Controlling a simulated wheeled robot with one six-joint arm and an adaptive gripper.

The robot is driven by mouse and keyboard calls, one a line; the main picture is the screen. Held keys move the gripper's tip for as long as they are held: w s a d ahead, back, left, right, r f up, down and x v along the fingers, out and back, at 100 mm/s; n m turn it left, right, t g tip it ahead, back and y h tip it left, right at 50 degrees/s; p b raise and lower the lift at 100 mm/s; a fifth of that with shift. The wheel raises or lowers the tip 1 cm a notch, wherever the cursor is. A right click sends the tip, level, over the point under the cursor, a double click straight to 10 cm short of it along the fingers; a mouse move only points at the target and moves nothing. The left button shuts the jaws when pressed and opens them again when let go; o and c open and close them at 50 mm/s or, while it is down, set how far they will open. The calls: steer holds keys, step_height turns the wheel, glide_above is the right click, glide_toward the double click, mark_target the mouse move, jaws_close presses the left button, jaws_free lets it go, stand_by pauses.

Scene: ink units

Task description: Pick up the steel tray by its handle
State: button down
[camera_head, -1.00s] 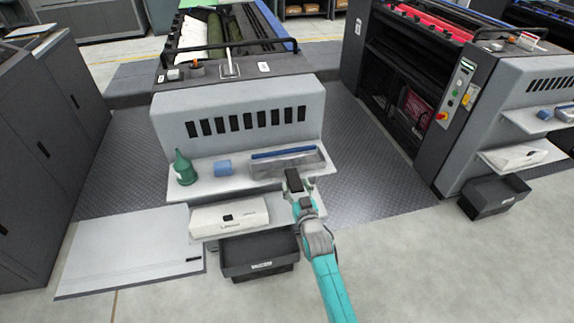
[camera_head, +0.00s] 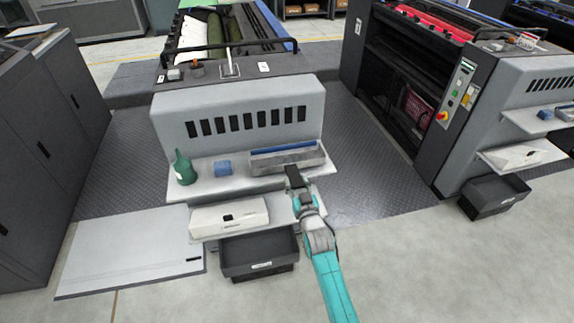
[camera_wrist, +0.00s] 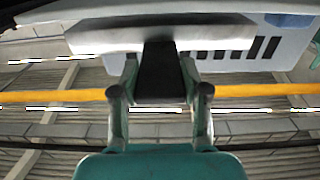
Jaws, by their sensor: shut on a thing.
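The steel tray (camera_head: 275,166) is a long grey trough at the right end of the upper shelf, with a blue strip along its far side. In the wrist view, the tray's pale underside (camera_wrist: 105,38) shows beyond my fingers, with a dark handle (camera_wrist: 160,72) sticking out from it. My gripper (camera_wrist: 160,88) is shut on this handle, one finger on each side. In the head view, my gripper (camera_head: 294,178) is at the tray's near side, and the handle is mostly hidden by it. I cannot tell whether the tray clears the shelf.
Below are a white box (camera_head: 225,217) and a black bin (camera_head: 258,257). The slotted grey machine housing (camera_head: 237,103) rises behind.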

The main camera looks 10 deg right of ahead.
steer(key=shift+r, duration=1.1)
steer(key=shift+s, duration=0.1)
steer(key=s+r, duration=0.3)
steer(key=s, duration=1)
steer(key=shift+s, duration=0.4)
steer(key=shift+f, duration=0.15)
